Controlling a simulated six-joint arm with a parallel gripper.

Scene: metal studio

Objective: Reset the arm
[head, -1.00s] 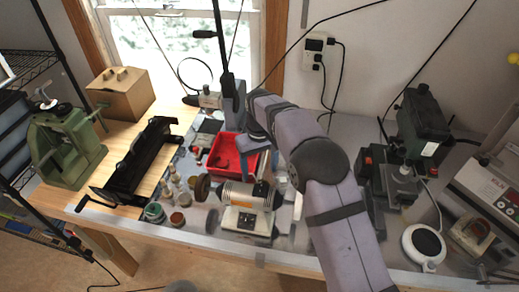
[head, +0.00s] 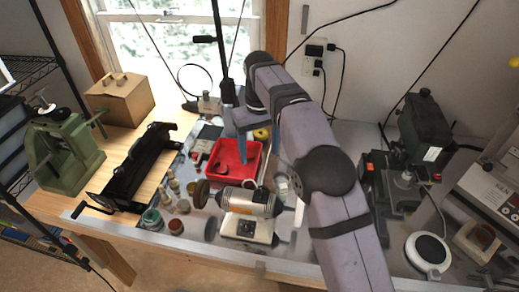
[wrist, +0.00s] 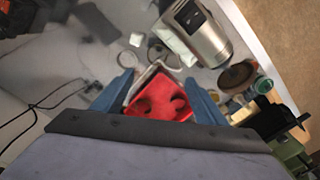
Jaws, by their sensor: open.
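My arm reaches over the bench, and my gripper (head: 241,150) is above the red tray (head: 213,170) in the head view. One blue finger shows clearly there, pointing down. In the wrist view both blue fingers of my gripper (wrist: 158,95) are spread apart. The red tray (wrist: 150,108) shows between and beyond them, with dark round shapes in it. Nothing is seen held between the fingers.
A bench grinder (head: 247,201) stands in front of the tray, with small jars (head: 152,217) to its left. A black machine (head: 135,170), green press (head: 62,150) and cardboard box (head: 120,97) are further left. A dark green machine (head: 425,128) stands right.

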